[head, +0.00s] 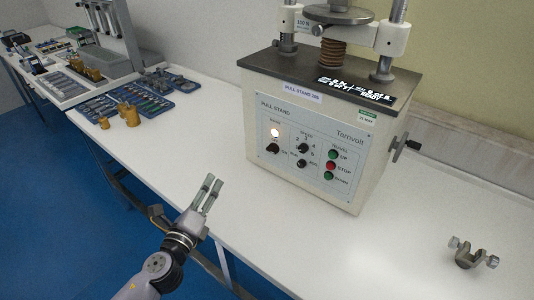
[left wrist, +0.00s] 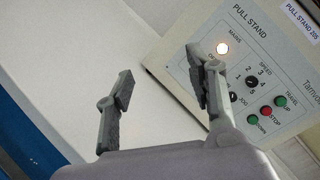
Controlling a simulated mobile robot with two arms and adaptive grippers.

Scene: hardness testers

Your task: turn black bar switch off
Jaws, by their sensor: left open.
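The black bar switch (head: 273,148) is on the left of the pull stand's front panel (head: 290,170), under a glowing round lamp (head: 275,132) in the mains section. Its exact angle is too small to tell. My left gripper (head: 213,181) is open and empty, over the table to the left of the machine and apart from the switch. In the left wrist view the open fingers (left wrist: 160,68) point towards the panel. The lit lamp (left wrist: 222,48) shows there, but the right finger mostly hides the switch. My right gripper is not in view.
Right of the switch are black knobs (head: 303,148), green buttons (head: 333,154) and a red stop button (head: 331,166). A crank (head: 408,144) sticks out of the machine's right side. A metal clamp (head: 470,254) lies at right. The table in front is clear.

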